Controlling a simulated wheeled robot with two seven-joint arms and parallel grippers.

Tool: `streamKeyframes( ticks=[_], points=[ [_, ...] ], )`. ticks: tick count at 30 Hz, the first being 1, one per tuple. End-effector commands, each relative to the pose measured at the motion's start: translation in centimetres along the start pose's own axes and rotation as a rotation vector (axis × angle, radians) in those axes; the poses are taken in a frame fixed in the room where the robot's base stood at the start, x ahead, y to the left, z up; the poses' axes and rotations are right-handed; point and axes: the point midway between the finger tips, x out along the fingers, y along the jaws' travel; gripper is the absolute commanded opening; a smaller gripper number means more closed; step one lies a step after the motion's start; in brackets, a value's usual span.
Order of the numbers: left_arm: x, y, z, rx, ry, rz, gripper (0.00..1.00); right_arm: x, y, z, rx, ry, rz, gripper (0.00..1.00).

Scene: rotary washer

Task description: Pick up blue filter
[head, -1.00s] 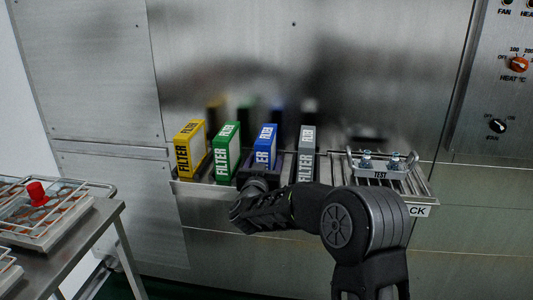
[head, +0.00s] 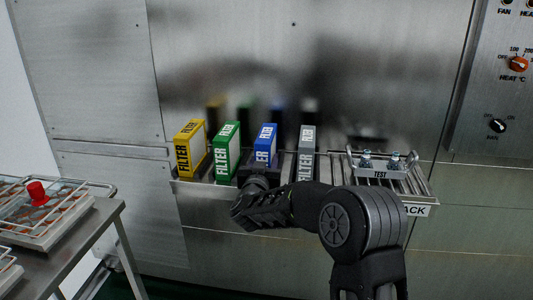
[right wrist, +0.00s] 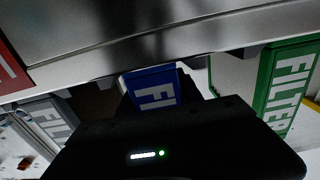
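The blue filter (head: 264,147) stands upright in the rack, between the green filter (head: 227,152) and the grey filter (head: 306,153). My right gripper (head: 262,172) is at the blue filter's lower front, with dark finger parts at its sides. In the right wrist view the blue filter (right wrist: 153,88) shows just beyond the dark gripper body, which hides its lower part. Whether the fingers press on the filter or stand apart from it is hidden. My left gripper is in neither view.
A yellow filter (head: 189,148) stands at the rack's left end. A wire test rack (head: 385,172) with small fittings sits at the right on the ledge. A metal cart (head: 85,240) with a wire basket stands at the lower left. A steel wall is close behind the filters.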

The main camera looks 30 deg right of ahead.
Motion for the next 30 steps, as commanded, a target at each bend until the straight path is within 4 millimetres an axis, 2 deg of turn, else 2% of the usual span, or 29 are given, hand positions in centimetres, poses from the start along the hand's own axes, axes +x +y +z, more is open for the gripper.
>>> streamKeyframes(
  ticks=[2,15,26,30],
  points=[
    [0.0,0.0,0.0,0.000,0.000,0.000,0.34,0.0,0.0,0.0,0.000,0.000,0.000,0.35],
    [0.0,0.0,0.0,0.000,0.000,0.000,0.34,0.0,0.0,0.0,0.000,0.000,0.000,0.00],
    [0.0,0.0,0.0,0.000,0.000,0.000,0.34,0.0,0.0,-0.2,0.001,0.002,0.000,0.00],
    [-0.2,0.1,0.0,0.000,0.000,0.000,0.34,0.0,0.0,-1.2,0.001,0.003,0.001,0.00]
  ],
)
